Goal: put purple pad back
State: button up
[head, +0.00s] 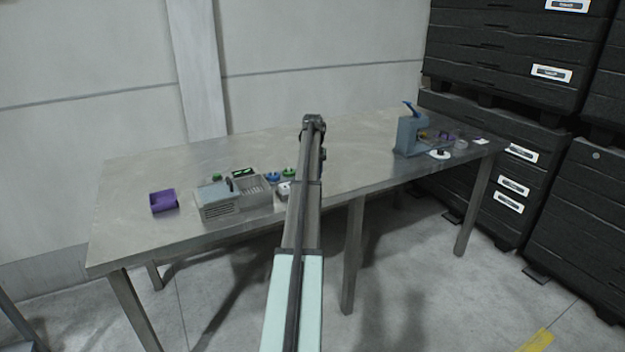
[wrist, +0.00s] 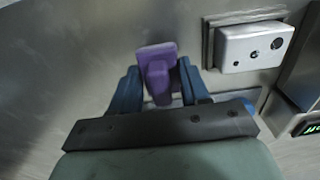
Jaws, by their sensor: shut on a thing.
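In the wrist view, the purple pad (wrist: 157,70) has a flat head and a narrower block-like grip. My gripper (wrist: 158,86) has its blue fingers shut on the grip, one on each side. The pad is over the grey metal table, close to a pale flat edge; I cannot tell whether it touches anything.
A silver box with dark holes (wrist: 251,46) is right of the pad. On the table (head: 130,235) stand a purple bin (head: 163,201), a grey vented box (head: 218,201), and blue (head: 272,177) and green (head: 289,172) round pieces. Black crates (head: 500,60) are stacked at right. The table's middle back is clear.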

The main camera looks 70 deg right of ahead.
jog(key=shift+f, duration=1)
jog(key=shift+f, duration=0.1)
jog(key=o, duration=1)
notch_tip(320, 180, up, 12)
jog(key=shift+r, duration=0.1)
